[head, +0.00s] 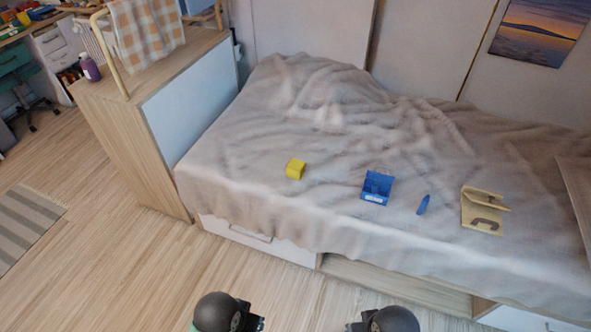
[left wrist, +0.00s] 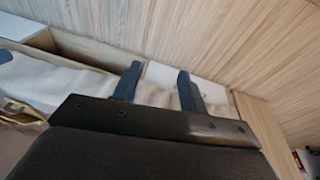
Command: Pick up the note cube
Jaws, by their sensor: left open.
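The note cube (head: 296,169) is a small yellow block on the rumpled beige blanket, near the front middle of the bed in the head view. My left gripper (left wrist: 158,75) shows in the left wrist view with its two dark fingers apart and nothing between them. It is clear of the cube, which I cannot make out in that view. In the head view only dark rounded parts of my arms show at the bottom edge, well in front of the bed. My right gripper's fingers are not visible.
Right of the cube on the blanket (head: 250,140) lie a blue box-like holder (head: 377,188), a small blue item (head: 423,205) and a tan wooden stand (head: 484,211). A wooden cabinet (head: 150,150) stands at the bed's left end. The floor (head: 120,265) in front is clear.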

